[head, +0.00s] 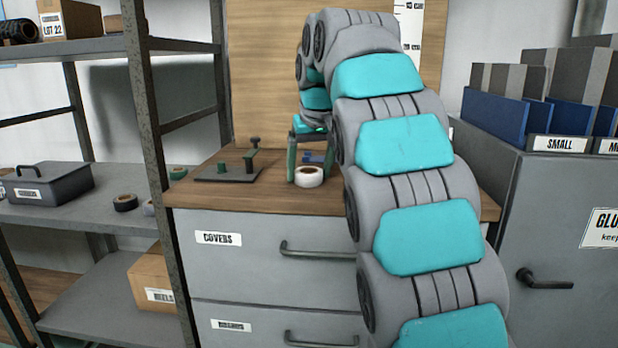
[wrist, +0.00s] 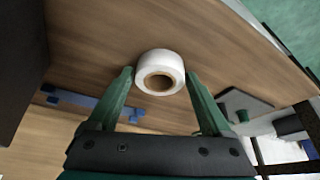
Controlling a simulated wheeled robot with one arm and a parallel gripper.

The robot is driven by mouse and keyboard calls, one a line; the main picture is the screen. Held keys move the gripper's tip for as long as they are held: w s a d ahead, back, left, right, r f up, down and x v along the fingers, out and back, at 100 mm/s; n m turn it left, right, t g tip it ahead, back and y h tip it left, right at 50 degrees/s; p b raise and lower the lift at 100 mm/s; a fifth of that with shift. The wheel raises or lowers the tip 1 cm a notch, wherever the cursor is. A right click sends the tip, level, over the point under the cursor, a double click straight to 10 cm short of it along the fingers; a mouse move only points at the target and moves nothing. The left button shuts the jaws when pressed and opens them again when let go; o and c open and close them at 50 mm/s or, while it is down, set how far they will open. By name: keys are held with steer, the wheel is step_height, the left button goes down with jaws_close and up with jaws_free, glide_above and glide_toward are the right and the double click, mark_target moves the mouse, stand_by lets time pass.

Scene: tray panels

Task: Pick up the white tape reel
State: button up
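The white tape reel (head: 309,177) lies flat on the wooden top of the drawer cabinet, near its front edge. In the wrist view the white tape reel (wrist: 146,62) shows its brown core, and it sits between and just beyond the fingertips. My gripper (wrist: 158,75) is open, with one green finger on each side of the reel and a gap visible at least on the right. In the head view my gripper (head: 308,165) points down over the reel from behind. Whether a fingertip touches the reel on the left I cannot tell.
A dark plate with green-based posts (head: 228,170) stands left of the reel on the wooden top. A blue item (head: 318,158) lies behind the reel. A grey cabinet with blue bins (head: 495,115) is at the right. Shelves with a toolbox (head: 45,184) are at the left.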

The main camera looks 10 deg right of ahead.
steer(key=c, duration=1.2)
steer(key=shift+r, duration=0.1)
